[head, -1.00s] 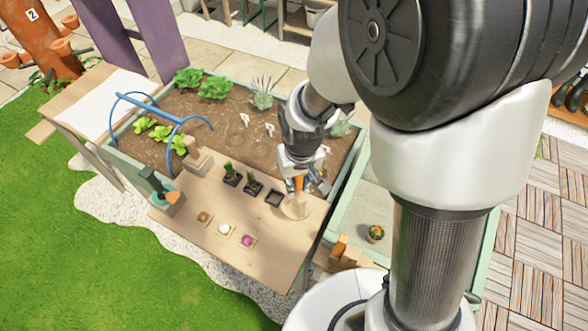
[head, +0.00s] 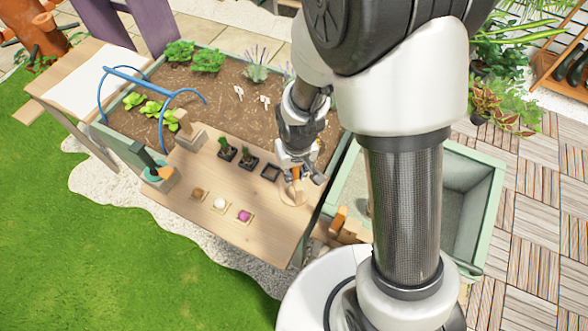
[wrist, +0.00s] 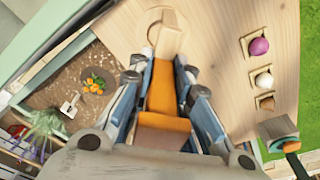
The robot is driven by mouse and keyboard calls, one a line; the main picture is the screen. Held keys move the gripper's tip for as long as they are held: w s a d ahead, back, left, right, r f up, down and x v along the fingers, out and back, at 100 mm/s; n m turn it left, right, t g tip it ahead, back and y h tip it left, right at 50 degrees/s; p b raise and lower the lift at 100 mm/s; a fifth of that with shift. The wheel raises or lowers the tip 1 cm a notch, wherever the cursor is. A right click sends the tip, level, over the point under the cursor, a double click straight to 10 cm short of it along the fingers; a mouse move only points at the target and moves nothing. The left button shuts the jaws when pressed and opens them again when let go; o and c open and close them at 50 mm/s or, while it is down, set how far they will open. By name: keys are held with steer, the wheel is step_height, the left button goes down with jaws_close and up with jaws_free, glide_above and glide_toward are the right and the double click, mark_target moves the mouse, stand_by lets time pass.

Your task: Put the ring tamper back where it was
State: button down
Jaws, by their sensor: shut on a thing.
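My gripper (wrist: 160,85) is shut on an orange piece with a pale wooden end, which I take for the ring tamper (wrist: 162,95). In the head view my gripper (head: 296,174) is low over the right end of the wooden table, and a little orange shows between its fingers. A round pale wooden piece (head: 293,191) is at the table just below it. In the wrist view the tamper's pale end overlaps a round outline (wrist: 155,27) on the table. I cannot tell whether they touch.
Small pots (head: 248,162) stand along the bed side of the table. Squares bearing brown, white and purple (head: 244,216) balls line the front. A dark-handled tool (head: 148,160) stands at the left end. A blue-handled frame (head: 140,80) spans the bed. The table's middle is clear.

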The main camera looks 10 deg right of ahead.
steer(key=c, duration=1.5)
jaws_free()
steer(key=shift+f, duration=0.1)
steer(key=r+p, duration=0.1)
steer(key=r, duration=0.3)
steer(key=s+r+p, duration=0.1)
steer(key=r+p, duration=0.1)
steer(key=r, duration=0.2)
steer(key=r+p, duration=0.1)
steer(key=r, duration=0.3)
steer(key=shift+s+d+r+p, duration=0.2)
steer(key=shift+s+p, duration=0.05)
steer(key=shift+p, duration=0.05)
steer(key=s+d+r+t, duration=0.1)
steer(key=s+d+r, duration=0.1)
steer(key=s+r, duration=0.2)
steer(key=s+d+r+m+t, duration=0.1)
steer(key=s+d+r, duration=0.2)
steer(key=s+r, duration=0.2)
steer(key=s+d+r+m+t, duration=0.1)
steer(key=s+d+r, duration=0.2)
steer(key=r, duration=0.6)
steer(key=shift+s+d+r, duration=0.1)
steer(key=shift+s+r, duration=0.1)
steer(key=shift+s, duration=0.3)
steer(key=shift+s+d+r, duration=0.1)
steer(key=shift+s+r, duration=0.05)
steer(key=shift+s, duration=0.3)
